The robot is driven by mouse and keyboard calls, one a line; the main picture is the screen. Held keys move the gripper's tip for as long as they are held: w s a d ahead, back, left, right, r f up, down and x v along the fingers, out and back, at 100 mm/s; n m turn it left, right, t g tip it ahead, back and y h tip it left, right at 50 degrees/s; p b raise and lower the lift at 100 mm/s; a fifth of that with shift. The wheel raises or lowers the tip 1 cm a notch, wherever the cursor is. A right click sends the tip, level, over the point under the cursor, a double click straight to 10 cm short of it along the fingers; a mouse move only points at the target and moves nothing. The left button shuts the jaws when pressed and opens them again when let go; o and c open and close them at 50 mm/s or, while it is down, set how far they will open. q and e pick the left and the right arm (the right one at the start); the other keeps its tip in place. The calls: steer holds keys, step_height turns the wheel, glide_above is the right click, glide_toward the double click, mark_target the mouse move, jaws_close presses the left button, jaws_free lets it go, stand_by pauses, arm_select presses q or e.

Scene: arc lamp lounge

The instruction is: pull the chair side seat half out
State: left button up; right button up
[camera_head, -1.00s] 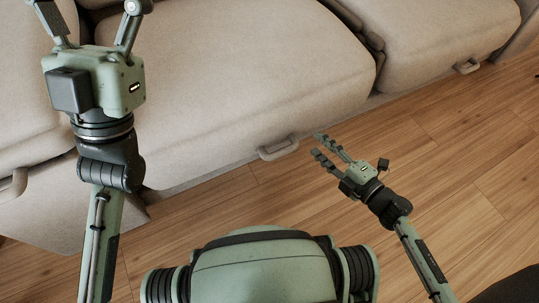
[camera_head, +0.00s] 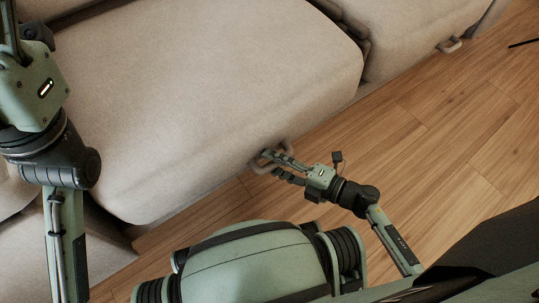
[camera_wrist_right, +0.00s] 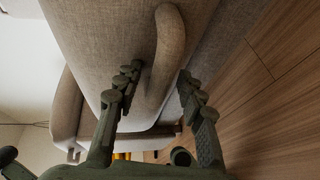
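The sofa's middle seat (camera_head: 210,95) is a beige fabric block with a loop handle (camera_head: 256,165) low on its front. My right gripper (camera_head: 272,164) is at this handle. In the right wrist view the handle (camera_wrist_right: 172,38) runs between the two fingers of the right gripper (camera_wrist_right: 157,76), which are apart with gaps beside it. Another beige seat (camera_head: 410,35) with its own handle (camera_head: 449,46) is at the upper right. My left gripper (camera_head: 12,25) is above the sofa at the upper left, its fingers partly cut off by the frame, so its opening is unclear.
The wooden floor (camera_head: 440,125) is clear in front of the sofa to the right. A dark, thin object (camera_head: 523,43) lies at the right edge. More beige upholstery (camera_head: 85,245) shows at the lower left, behind my left arm.

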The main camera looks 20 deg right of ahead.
steer(key=shift+s, duration=0.1)
jaws_close()
stand_by(0.3)
